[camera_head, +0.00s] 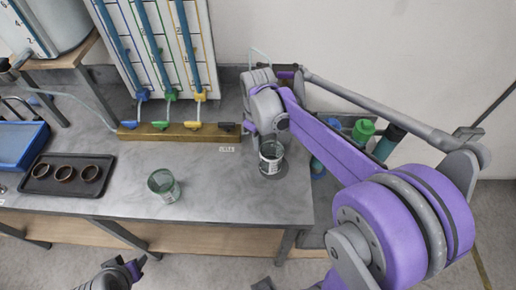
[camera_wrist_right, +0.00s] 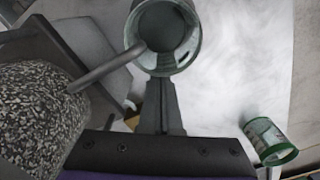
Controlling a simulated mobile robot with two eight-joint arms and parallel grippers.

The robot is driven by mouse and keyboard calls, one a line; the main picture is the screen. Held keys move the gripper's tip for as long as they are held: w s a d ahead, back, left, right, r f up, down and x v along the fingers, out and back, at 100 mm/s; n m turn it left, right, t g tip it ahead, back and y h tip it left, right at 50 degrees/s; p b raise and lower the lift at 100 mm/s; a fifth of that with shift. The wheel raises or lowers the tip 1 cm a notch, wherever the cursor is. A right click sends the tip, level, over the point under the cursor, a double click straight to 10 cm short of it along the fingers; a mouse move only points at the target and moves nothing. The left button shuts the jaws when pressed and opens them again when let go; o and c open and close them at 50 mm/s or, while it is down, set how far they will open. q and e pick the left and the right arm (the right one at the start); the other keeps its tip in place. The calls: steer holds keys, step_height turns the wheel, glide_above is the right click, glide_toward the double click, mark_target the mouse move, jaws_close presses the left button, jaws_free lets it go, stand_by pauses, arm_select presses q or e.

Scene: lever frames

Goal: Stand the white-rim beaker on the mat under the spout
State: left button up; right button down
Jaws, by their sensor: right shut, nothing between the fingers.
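A clear beaker with a pale rim (camera_head: 271,157) stands upright near the bench's right end, just in front of my right gripper (camera_head: 264,133). In the right wrist view this beaker (camera_wrist_right: 192,62) is just beyond the tips of my right gripper (camera_wrist_right: 160,82), which is shut and empty. A grey rod-like spout (camera_wrist_right: 108,68) reaches to the beaker's rim there. Any mat under it is hard to make out. A second beaker with a green rim (camera_head: 164,186) stands apart to the left; it also shows in the right wrist view (camera_wrist_right: 270,142). My left gripper (camera_head: 128,272) is low in the head view; its fingers are unclear.
A wooden bar with coloured valves (camera_head: 180,132) lies along the back of the bench. A black tray with several brown rings (camera_head: 67,175) and a blue tray (camera_head: 20,146) are at left. Green-capped bottles (camera_head: 363,131) stand beyond the right end. Bare bench (camera_head: 225,190) lies between the beakers.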

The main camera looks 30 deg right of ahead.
mark_target(262, 151)
steer(key=shift+f, duration=1.45)
steer(key=shift+s, duration=0.1)
steer(key=shift+s+d, duration=0.35)
steer(key=shift+s, duration=0.3)
steer(key=shift+r, duration=0.1)
